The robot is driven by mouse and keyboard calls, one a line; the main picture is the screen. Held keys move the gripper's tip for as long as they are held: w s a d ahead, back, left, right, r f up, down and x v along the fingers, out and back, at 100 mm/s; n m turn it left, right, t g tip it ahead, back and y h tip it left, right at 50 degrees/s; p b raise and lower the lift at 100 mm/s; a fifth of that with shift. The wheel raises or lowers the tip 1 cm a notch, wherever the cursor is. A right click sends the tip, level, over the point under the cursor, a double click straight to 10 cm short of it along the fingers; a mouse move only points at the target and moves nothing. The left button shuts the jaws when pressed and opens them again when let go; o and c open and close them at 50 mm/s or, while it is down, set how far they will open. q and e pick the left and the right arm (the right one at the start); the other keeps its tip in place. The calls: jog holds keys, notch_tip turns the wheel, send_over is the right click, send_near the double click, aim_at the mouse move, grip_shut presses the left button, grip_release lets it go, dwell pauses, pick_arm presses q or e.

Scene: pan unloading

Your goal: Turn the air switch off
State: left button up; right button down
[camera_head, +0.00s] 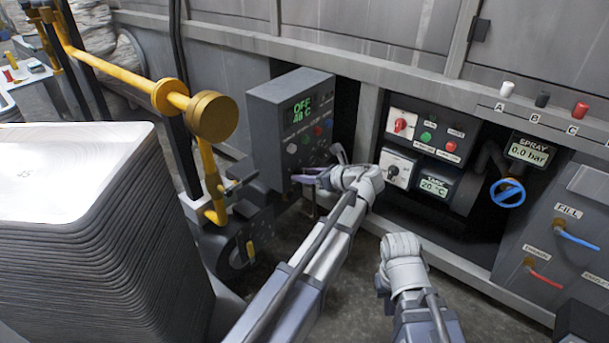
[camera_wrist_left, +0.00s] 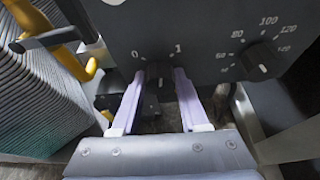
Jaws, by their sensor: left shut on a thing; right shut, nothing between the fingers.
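The air switch (camera_wrist_left: 159,72) is a small dark knob with a 0 at its upper left and a 1 at its upper right. It sits on the lower face of a dark grey control box (camera_head: 262,120), whose green display reads OFF and 40 °C. My left gripper (camera_wrist_left: 160,92) is shut on the knob, one pale finger on each side. I cannot tell exactly where the knob's pointer stands. In the head view my left gripper (camera_head: 312,172) reaches the box's lower edge. My right gripper (camera_head: 400,250) is away from the box, near the lower middle; its fingers are hidden.
A temperature dial (camera_wrist_left: 262,60) sits right of the switch. A stack of trays (camera_head: 85,240) stands at the left, beside a yellow pipe (camera_head: 175,98). Right are a red rotary switch (camera_head: 401,125), a tank display (camera_head: 434,186) and a blue valve (camera_head: 507,193).

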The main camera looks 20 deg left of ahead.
pick_arm(q)
grip_shut()
jog(key=shift+s+a+f+n+t+h+b, duration=0.15)
jog(key=shift+n+t+b, duration=0.4)
jog(key=shift+n+t, duration=0.5)
jog(key=shift+s+d+n+t+h+b, duration=0.1)
jog(key=shift+n+t+b, duration=0.5)
jog(key=shift+n, duration=0.75)
jog(key=shift+s+a+f+n+t+h+b, duration=0.15)
jog(key=shift+n+t+b, duration=0.4)
jog(key=shift+n+t, duration=0.5)
jog(key=shift+r+n, duration=0.1)
jog(key=shift+n, duration=0.35)
jog(key=o, duration=1.1)
grip_release()
